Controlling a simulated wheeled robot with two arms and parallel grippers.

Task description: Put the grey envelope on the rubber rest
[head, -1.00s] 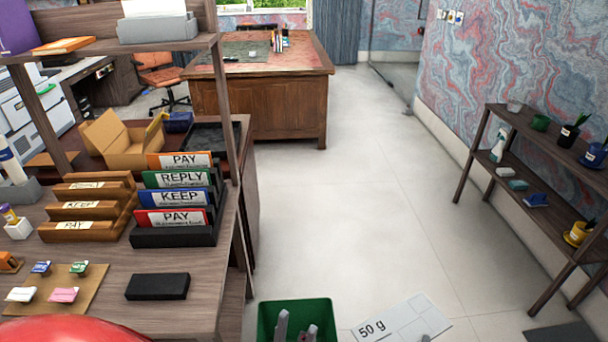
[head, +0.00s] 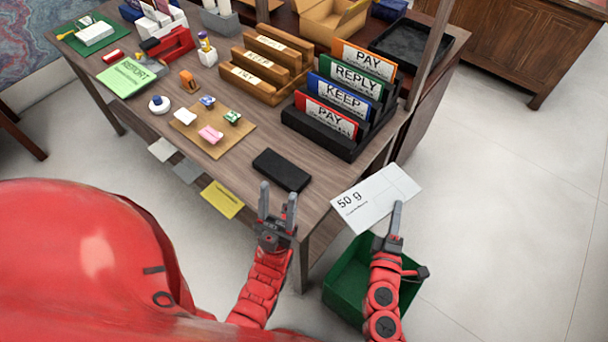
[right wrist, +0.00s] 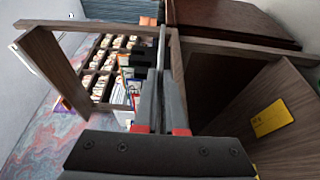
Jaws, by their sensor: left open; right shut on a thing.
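The light grey envelope (head: 375,198), marked "50 g", is held beyond the front right edge of the desk, above the floor and bin. My right gripper (head: 396,215) is shut on its lower edge; its fingers also show in the right wrist view (right wrist: 160,108), where the envelope seems edge-on. The rubber rest, a flat black block (head: 281,170), lies bare on the desk near its front edge, left of the envelope and apart from it. My left gripper (head: 278,198) is open and empty, just in front of the rest.
A black sorter (head: 330,139) with several labelled folders stands behind the rest. A tan board (head: 215,140) with clips lies to its left. Wooden tiered holders (head: 265,70) stand further back. A green bin (head: 345,280) is on the floor below my right gripper.

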